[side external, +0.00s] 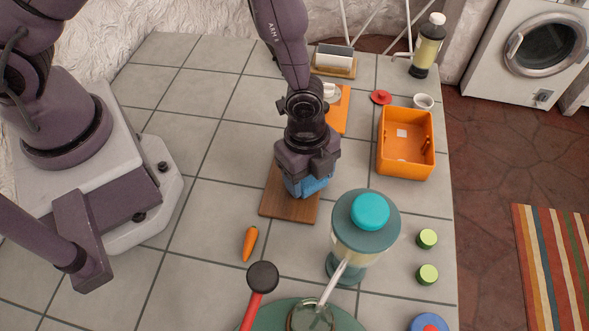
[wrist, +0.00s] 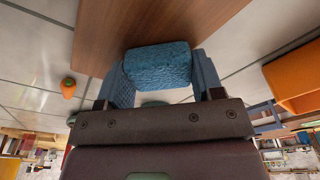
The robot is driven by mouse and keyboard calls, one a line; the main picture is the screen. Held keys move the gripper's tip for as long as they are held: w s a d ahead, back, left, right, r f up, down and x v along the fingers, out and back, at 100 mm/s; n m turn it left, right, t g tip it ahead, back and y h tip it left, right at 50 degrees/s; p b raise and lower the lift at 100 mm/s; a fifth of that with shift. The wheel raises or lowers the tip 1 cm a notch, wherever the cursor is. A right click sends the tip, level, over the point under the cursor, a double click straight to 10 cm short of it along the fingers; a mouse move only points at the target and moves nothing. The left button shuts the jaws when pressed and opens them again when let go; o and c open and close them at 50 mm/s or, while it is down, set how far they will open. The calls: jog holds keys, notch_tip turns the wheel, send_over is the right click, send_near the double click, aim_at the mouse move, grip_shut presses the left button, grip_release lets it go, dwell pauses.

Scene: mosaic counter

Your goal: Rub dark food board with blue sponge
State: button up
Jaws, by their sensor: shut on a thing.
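The blue sponge (wrist: 158,64) is held between the two fingers of my gripper (wrist: 165,80) in the wrist view. In the side view my gripper (side external: 308,172) points down over the dark brown food board (side external: 287,207), with the sponge (side external: 310,186) showing under it. The sponge is at or just above the board's surface; I cannot tell if it touches. The board also fills the top of the wrist view (wrist: 105,30). My gripper hides the board's far right part in the side view.
A carrot (side external: 250,243) lies in front of the board. A teal-lidded jar (side external: 364,240) stands close at the right front. An orange bin (side external: 405,143) is at the right. Green cucumber pieces (side external: 427,239) lie near the right edge. The tiles left of the board are clear.

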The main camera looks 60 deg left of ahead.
aim_at(327, 179)
jog(key=shift+w+d, duration=1.1)
jog(key=shift+d, duration=0.05)
jog(key=shift+w+d+r, duration=0.1)
notch_tip(327, 179, up, 8)
